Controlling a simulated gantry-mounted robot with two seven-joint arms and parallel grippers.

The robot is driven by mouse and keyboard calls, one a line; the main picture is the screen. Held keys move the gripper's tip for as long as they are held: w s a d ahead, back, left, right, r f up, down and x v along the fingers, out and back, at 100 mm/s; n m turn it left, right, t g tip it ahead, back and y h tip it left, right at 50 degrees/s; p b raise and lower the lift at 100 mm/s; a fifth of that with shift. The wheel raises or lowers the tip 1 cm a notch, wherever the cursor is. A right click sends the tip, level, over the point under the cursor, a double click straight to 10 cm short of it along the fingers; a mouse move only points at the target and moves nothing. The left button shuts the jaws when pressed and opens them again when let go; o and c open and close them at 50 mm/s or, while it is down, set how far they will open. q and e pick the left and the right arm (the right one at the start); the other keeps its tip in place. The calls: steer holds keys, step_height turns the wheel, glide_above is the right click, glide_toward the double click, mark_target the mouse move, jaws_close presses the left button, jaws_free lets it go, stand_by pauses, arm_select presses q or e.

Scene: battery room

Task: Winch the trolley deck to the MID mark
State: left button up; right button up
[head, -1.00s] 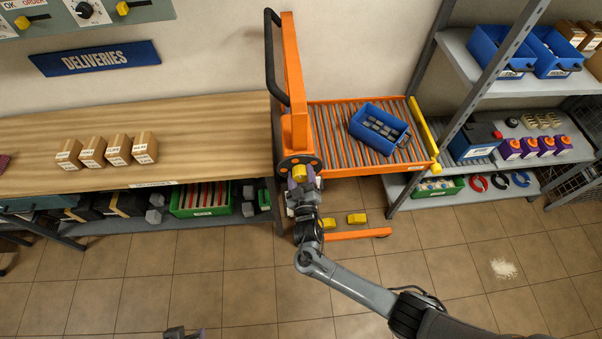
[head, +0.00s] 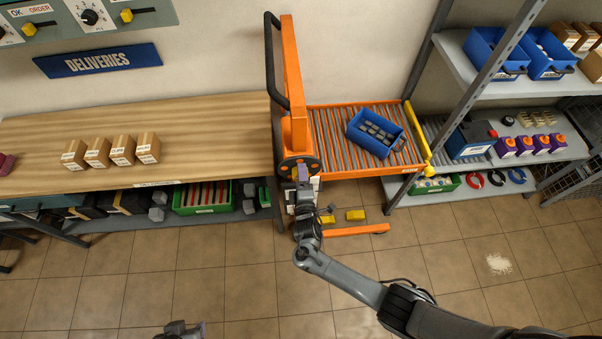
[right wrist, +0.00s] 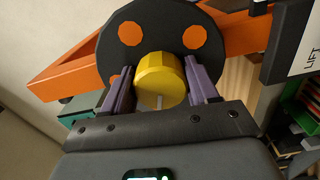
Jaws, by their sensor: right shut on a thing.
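The orange trolley (head: 292,80) stands against the wall, its mast upright. Its roller deck (head: 335,150) carries a blue bin (head: 368,148) of grey blocks. A dark winch wheel with orange spots (head: 311,165) sits low on the mast; it fills the top of the right wrist view (right wrist: 160,30). My right gripper (head: 302,174) is at the wheel, its purple fingers shut on the yellow winch knob (right wrist: 160,80), which they hide in the head view. My left gripper (head: 185,330) shows only partly at the bottom edge, away from the trolley. I cannot make out a MID mark.
A wooden bench (head: 210,120) with several small cartons stands left of the trolley. A grey shelf rack (head: 455,45) with bins and batteries stands close to the deck's right end. Yellow blocks (head: 355,215) show low by the trolley's orange leg. The front floor is mostly clear.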

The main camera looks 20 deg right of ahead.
steer(key=n+p, duration=0.1)
steer(key=n, duration=0.4)
steer(key=shift+n, duration=0.3)
steer(key=n+p, duration=0.1)
steer(key=n, duration=0.4)
steer(key=shift+r+p, duration=0.15)
steer(key=shift+p, duration=0.15)
steer(key=n, duration=0.6)
steer(key=shift+a+r+p, duration=0.1)
steer(key=shift+p, duration=0.3)
steer(key=n, duration=0.4)
steer(key=shift+w+n, duration=0.1)
steer(key=shift+n, duration=0.2)
steer(key=shift+a, duration=0.1)
steer(key=shift+n, duration=0.4)
steer(key=o, duration=1)
